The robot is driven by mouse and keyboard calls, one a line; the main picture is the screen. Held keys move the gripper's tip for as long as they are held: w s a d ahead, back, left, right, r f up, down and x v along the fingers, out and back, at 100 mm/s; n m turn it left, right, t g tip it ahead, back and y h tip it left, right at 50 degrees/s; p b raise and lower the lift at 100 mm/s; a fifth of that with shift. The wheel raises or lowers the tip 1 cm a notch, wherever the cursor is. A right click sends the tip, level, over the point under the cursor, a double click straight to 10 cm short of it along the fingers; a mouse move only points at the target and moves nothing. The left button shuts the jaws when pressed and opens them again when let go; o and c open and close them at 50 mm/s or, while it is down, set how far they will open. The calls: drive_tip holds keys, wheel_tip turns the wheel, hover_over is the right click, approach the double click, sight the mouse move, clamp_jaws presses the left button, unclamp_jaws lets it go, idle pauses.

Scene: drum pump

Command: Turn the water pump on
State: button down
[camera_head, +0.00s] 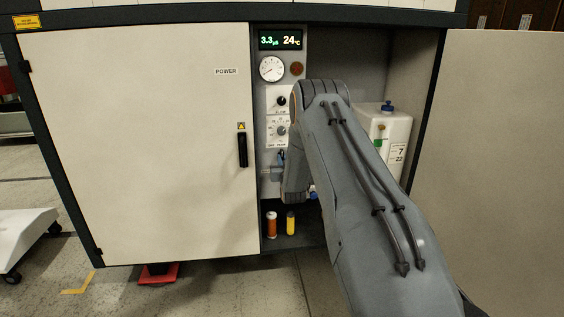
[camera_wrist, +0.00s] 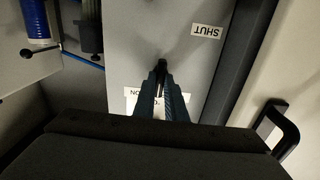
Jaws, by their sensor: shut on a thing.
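In the wrist view my gripper (camera_wrist: 163,84) is shut on a small dark lever (camera_wrist: 162,65) on a pale panel (camera_wrist: 135,50). Only the lever's tip shows past the fingers, and they hide the rest. An upside-down SHUT label (camera_wrist: 207,31) is above and to the right of the lever. A white label (camera_wrist: 131,93), also upside down and seeming to read ON, is partly hidden by the fingers. In the head view the cabinet's control column has a lit display (camera_head: 280,40), a gauge (camera_head: 271,68) and dark knobs (camera_head: 282,130). My arm hides the gripper's grasp there.
The left cabinet door (camera_head: 140,140) is closed, with a black handle (camera_head: 243,150). The right door (camera_head: 500,150) stands open. A white canister (camera_head: 397,130) stands inside. Orange (camera_head: 271,225) and yellow (camera_head: 291,223) bottles stand on the low shelf. A blue cylinder (camera_wrist: 38,25) is at the wrist view's upper left.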

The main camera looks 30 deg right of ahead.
drive_tip(key=m, duration=0.5)
drive_tip(key=shift+m, duration=0.3)
idle(0.4)
drive_tip(key=c, duration=1.8)
unclamp_jaws()
drive_tip(key=v, duration=0.7)
drive_tip(key=shift+s+a, duration=0.15)
drive_tip(key=shift+s, duration=0.15)
drive_tip(key=shift+r, duration=0.1)
